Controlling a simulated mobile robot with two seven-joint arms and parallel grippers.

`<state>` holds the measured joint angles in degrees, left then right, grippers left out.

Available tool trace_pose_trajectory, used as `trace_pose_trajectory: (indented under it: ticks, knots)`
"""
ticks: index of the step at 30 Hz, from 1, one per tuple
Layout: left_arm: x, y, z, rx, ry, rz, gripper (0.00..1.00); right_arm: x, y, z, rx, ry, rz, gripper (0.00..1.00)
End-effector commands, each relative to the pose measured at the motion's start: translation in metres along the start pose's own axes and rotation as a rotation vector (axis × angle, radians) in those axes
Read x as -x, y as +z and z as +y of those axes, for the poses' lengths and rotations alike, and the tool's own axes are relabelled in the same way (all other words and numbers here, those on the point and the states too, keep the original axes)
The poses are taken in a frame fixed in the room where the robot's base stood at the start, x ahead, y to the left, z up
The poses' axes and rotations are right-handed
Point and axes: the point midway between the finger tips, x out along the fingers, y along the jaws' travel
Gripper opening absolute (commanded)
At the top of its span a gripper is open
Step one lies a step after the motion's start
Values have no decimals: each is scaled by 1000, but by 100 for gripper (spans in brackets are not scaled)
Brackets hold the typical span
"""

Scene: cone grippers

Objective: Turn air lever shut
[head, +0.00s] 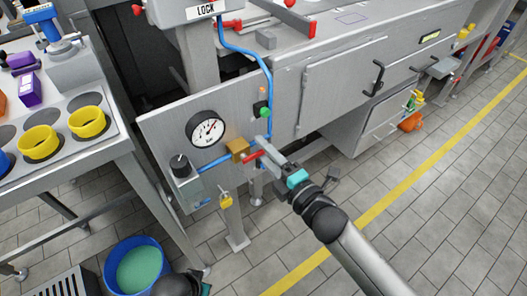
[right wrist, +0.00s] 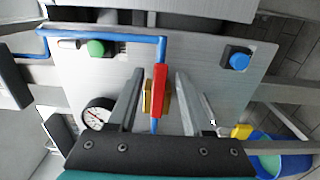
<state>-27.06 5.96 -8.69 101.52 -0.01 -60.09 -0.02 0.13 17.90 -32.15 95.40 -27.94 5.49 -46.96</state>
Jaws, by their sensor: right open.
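The air valve is a brass block (head: 238,149) on the blue air pipe of the grey panel. Its red lever (head: 251,157) lies along the line of the pipe. In the right wrist view the red lever (right wrist: 159,90) stands between my two fingers, with the brass block (right wrist: 147,98) behind it. My right gripper (head: 264,147) is open at the valve, its fingers on either side of the lever; a gap shows on both sides. In the head view the fingers partly cover the lever. My left gripper's fingers do not show.
A pressure gauge (head: 206,128) and a black knob (head: 180,164) sit left of the valve. A green button (head: 265,112) is above it. A yellow padlock (head: 226,201) hangs below. A blue bucket (head: 112,265) stands on the floor at lower left.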

Motion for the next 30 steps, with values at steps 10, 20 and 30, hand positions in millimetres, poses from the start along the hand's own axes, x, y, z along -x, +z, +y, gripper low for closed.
trace_pose_trajectory:
  ticks: [10, 20, 30]
  knots:
    - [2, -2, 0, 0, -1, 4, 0, -5, 0, 0, 0, 0, 0, 50]
    - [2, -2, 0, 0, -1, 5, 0, -5, 0, 0, 0, 0, 0, 18]
    - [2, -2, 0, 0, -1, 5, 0, -5, 0, 0, 1, 0, 0, 0]
